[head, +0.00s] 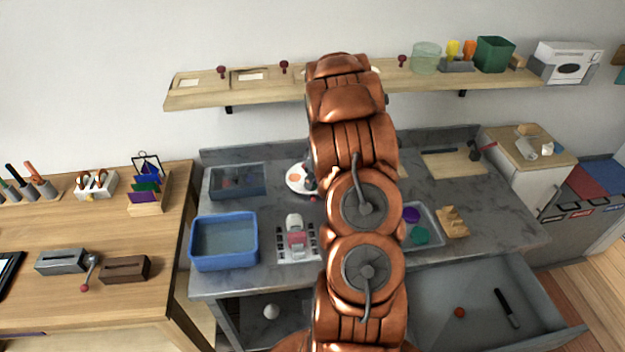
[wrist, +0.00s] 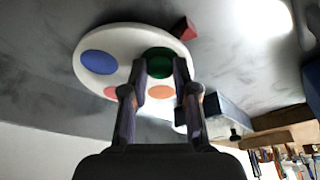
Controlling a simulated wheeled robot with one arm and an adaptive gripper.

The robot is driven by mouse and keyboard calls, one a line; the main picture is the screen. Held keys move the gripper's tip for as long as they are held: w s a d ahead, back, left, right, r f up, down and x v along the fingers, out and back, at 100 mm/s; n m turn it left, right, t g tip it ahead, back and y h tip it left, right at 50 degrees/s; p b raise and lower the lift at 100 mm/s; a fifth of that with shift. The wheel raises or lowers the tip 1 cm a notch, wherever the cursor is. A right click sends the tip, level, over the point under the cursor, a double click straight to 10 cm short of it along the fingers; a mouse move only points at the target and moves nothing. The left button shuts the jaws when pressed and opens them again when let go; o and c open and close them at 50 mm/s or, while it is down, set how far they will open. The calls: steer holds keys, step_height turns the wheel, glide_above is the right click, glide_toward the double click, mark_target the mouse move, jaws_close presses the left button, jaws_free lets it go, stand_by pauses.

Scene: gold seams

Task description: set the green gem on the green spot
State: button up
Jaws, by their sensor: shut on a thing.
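The white round plate (wrist: 120,45) carries coloured spots: a blue spot (wrist: 100,62), orange spots (wrist: 160,92) and a dark green spot (wrist: 158,55) near its edge. In the head view the plate (head: 295,188) is partly behind my arm. My gripper (wrist: 160,70) is closed in with a gap between its fingertips, right in front of the green spot. Green shows between the fingertips; the green gem held there cannot be clearly told apart from the spot, nor can I tell whether it touches the plate. My arm hides the gripper in the head view.
A red gem (wrist: 183,28) lies beside the plate. On the grey counter stand a blue tub (head: 223,265), a dark bin (head: 237,195), a pink-and-white device (head: 296,240) and a tray (head: 432,243). An open drawer (head: 475,320) juts out at front right.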

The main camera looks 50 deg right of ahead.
steer(key=o, duration=0.9)
steer(key=shift+o, duration=0.2)
steer(key=shift+r+p, duration=0.2)
steer(key=shift+p, duration=0.15)
steer(key=b+v, duration=0.4)
steer(key=v, duration=0.7)
steer(key=shift+s+r+b, duration=0.2)
steer(key=shift+r+b, duration=0.15)
steer(key=shift+r, duration=0.05)
steer(key=s+a+r+g, duration=0.1)
steer(key=s+a+r, duration=0.1)
steer(key=a, duration=0.7)
steer(key=s+a+r+m+g, duration=0.1)
steer(key=s+a+r, duration=0.15)
steer(key=a, duration=0.55)
steer(key=s+a+r, duration=0.1)
steer(key=s+a, duration=0.2)
steer(key=a, duration=0.6)
steer(key=s+a+g, duration=0.1)
steer(key=s+a, duration=0.5)
steer(key=s, duration=0.3)
steer(key=s+a+g, duration=0.1)
steer(key=s+a, duration=0.5)
steer(key=s, duration=0.4)
steer(key=shift+m+g, duration=0.3)
steer(key=shift+g, duration=0.1)
